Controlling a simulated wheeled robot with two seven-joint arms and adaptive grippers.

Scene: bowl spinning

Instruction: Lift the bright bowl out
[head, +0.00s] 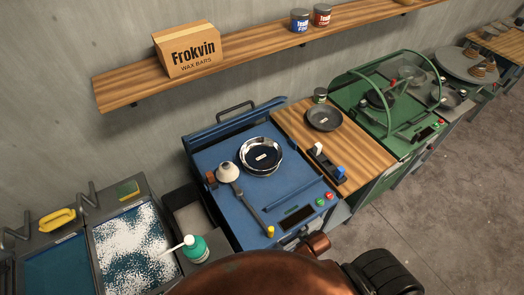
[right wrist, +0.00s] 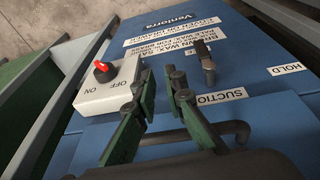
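The bright bowl (head: 261,157) is a shiny silver metal bowl. It sits upright on the blue machine (head: 215,155) in the middle of the head view, with a small label inside its base. My right gripper (right wrist: 161,80) shows in the right wrist view, its green and black fingers apart with nothing between them. It is above the machine's blue panel (right wrist: 250,65), between a white switch box (right wrist: 110,98) with a red knob and a small metal lever (right wrist: 205,62). Labels reading SUCTION and HOLD are near the lever. The bowl is outside the wrist view. My left gripper is not in view.
A white-tipped tool arm (head: 228,173) stands beside the bowl. To the right are a wooden bench (head: 335,150) with a dark dish (head: 324,117) and a green machine (head: 400,130). A shelf (head: 140,85) runs above.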

